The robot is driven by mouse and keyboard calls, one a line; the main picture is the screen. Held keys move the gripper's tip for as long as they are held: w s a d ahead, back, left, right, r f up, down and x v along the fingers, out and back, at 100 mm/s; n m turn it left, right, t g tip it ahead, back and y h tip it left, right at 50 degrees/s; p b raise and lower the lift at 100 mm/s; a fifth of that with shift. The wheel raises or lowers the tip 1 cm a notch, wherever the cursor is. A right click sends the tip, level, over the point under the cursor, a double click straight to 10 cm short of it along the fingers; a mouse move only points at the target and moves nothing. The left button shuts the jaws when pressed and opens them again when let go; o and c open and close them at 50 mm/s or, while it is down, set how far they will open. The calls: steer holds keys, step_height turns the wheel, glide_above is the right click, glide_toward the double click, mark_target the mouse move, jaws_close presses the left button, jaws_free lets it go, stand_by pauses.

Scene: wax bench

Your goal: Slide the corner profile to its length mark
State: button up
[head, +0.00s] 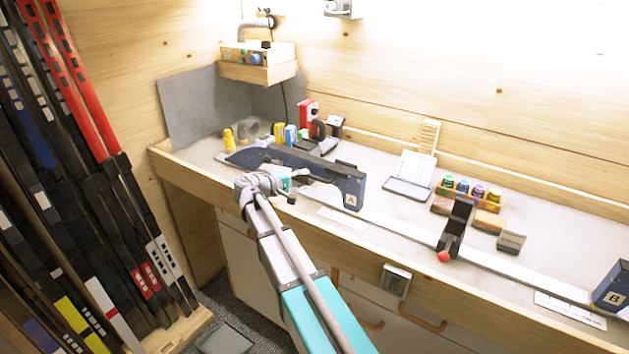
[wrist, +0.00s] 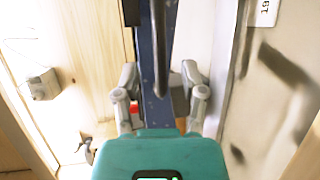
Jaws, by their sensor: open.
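No part is plainly marked as the corner profile. A long dark blue piece with an "A" label (head: 352,188) lies along the left part of the bench rail. A dark blue piece labelled "B" (head: 612,288) stands at the right end. Between them a black angled bracket with a red knob (head: 453,232) sits on the pale rail (head: 400,231). My gripper (head: 287,186) is at the bench's front edge, near the A piece. In the wrist view my open gripper (wrist: 162,100) has a finger on either side of a dark blue bar (wrist: 155,50); contact cannot be told.
Paint-like jars (head: 468,189), brown blocks and a tilted white card (head: 415,165) stand behind the rail. Bottles and a red device (head: 308,112) crowd the back left. Skis (head: 85,170) lean at the left. The bench front (head: 330,235) has drawers and handles below.

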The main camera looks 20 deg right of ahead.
mark_target(313, 178)
steer(key=shift+b+x, duration=0.3)
steer(key=shift+x, duration=2)
jaws_close()
